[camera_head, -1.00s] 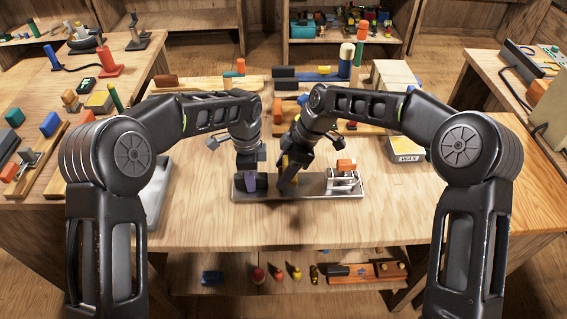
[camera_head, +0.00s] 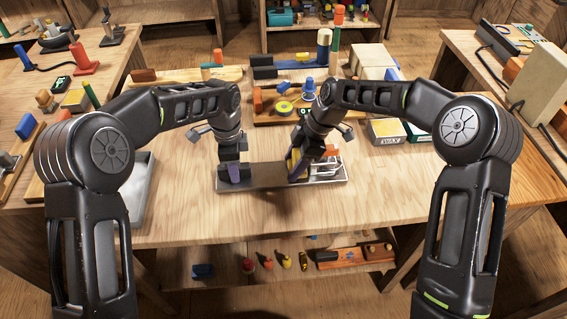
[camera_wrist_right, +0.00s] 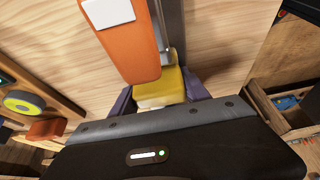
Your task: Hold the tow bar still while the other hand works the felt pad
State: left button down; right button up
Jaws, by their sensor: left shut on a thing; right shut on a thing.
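A long grey bar (camera_head: 265,176), which I take to be the tow bar, lies flat across the middle of the table. My left gripper (camera_head: 233,175) points down at its left end, shut; what lies between its fingers is hidden in the head view. My right gripper (camera_head: 295,172) is tilted over the bar's right half. In the right wrist view its purple fingers (camera_wrist_right: 160,106) are shut on a yellow block (camera_wrist_right: 172,84), apparently the felt pad. Whether the pad touches the bar is unclear. An orange piece (camera_wrist_right: 125,45) with a white top is just beyond the pad.
A pale tray (camera_head: 136,195) stands left of the bar. Wax boxes (camera_head: 386,131) stand to the right and a wooden board with a yellow roll (camera_head: 284,107) behind. Bare tabletop lies in front. A lower shelf (camera_head: 225,265) holds several small items.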

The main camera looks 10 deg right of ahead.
aim_at(263, 174)
jog(key=shift+a, duration=3.5)
jog(key=shift+a+r, duration=0.15)
notch_tip(263, 174, up, 8)
pick_arm(q)
jog(key=c, duration=0.9)
grip_release()
